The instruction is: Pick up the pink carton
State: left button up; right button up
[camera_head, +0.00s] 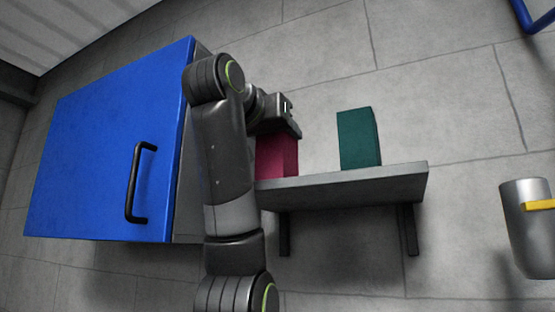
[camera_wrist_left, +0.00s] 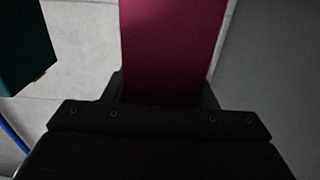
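The pink carton (camera_head: 277,157) stands at the left end of a grey shelf (camera_head: 345,184). My left gripper (camera_head: 277,128) is at the carton's top, which it partly hides. In the left wrist view the carton (camera_wrist_left: 170,45) fills the space between the dark fingers (camera_wrist_left: 163,92), one along each side. No clear gap shows, but whether the fingers press on it cannot be told. The carton still appears to rest on the shelf. My right gripper is not in view.
A green box (camera_head: 358,138) stands on the shelf to the right of the carton. A blue cabinet (camera_head: 105,150) with a black handle is at the left, behind my left arm. A metal cylinder (camera_head: 527,225) with a yellow part is at the right. Open floor lies between.

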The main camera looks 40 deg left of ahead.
pick_arm(q)
jog(key=c, duration=0.8)
jog(key=shift+r, duration=0.1)
jog(key=shift+c, duration=0.2)
jog(key=shift+w+a+r, duration=0.1)
jog(key=shift+r, duration=0.8)
notch_tip(320, 180, up, 5)
jog(key=shift+r+p, duration=0.2)
jog(key=shift+p, duration=0.3)
jog(key=shift+r+p, duration=0.35)
jog(key=shift+r, duration=0.85)
